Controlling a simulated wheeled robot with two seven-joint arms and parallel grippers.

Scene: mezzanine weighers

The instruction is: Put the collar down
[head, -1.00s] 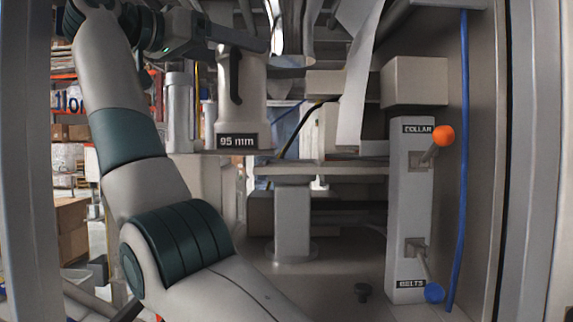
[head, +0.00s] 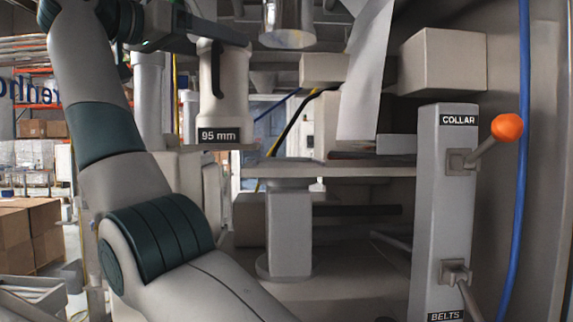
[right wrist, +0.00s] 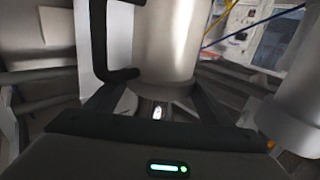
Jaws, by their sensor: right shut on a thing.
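The collar (head: 222,105) is a pale cylinder with a black handle on its side and a "95 mm" label near its foot. It is upright at the left of centre in the head view, just above or on a pale ledge; I cannot tell if it touches. My right gripper (head: 208,42) is at its upper part, shut on it. In the right wrist view the fingers (right wrist: 158,98) close in on the collar (right wrist: 168,45), with its dark handle to the left. The fingertips are partly hidden. My left gripper is not in view.
A pale flat shelf (head: 330,170) on a thick post lies right of the collar. A shiny tube (head: 288,22) hangs above. A grey panel (head: 441,215) at the right carries an orange-knobbed COLLAR lever (head: 507,127) and a BELTS lever. A blue hose (head: 518,190) runs down beside it.

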